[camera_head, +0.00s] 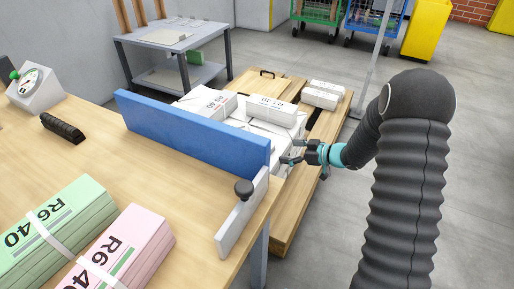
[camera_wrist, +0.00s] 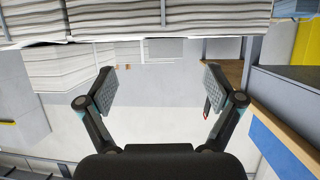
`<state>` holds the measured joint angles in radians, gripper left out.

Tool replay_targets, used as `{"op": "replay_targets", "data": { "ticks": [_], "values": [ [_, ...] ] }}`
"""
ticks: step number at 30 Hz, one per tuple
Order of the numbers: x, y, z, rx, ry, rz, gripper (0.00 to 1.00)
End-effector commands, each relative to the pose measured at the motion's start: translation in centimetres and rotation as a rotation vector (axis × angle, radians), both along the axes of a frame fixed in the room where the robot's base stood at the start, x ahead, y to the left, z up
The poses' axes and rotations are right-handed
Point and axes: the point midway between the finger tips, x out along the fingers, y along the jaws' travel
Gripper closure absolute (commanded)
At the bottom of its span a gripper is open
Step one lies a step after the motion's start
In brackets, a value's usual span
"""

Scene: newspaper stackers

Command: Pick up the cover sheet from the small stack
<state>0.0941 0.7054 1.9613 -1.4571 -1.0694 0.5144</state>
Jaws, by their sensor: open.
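My gripper (camera_head: 291,152) is open and empty, beside the right end of the blue board, close to the white paper bundles on the low wooden platform. In the wrist view my gripper (camera_wrist: 158,88) has its two padded fingers wide apart with nothing between them. White stacked paper (camera_wrist: 160,15) fills the top edge, beyond the fingertips. White bundles with printed labels (camera_head: 272,109) lie on the platform, partly hidden by the blue board. A green stack (camera_head: 55,230) and a pink stack (camera_head: 120,250) lie banded on the table. I cannot tell which is the small stack or pick out a cover sheet.
The blue board (camera_head: 195,135) stands along the wooden table's (camera_head: 110,150) far edge, with a grey plate and black knob at its end. A dial scale (camera_head: 36,86) and a black bar (camera_head: 62,128) sit at left. Open floor lies right of the platform (camera_head: 293,225).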

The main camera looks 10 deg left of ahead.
Motion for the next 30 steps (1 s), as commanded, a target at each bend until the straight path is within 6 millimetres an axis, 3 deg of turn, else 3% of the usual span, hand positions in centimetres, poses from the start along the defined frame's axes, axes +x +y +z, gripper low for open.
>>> {"op": "replay_targets", "data": {
  "ticks": [5, 15, 23, 30],
  "values": [
    [0.2, 0.7, -0.3, -0.001, 0.000, 0.001, 0.08],
    [1.2, 4.6, -1.9, -0.001, 0.000, 0.001, 0.08],
    [1.5, 4.9, -1.9, -0.001, 0.000, -0.001, 0.08],
    [1.4, 4.9, -1.9, -0.001, 0.000, -0.001, 0.60]
  ]
}}
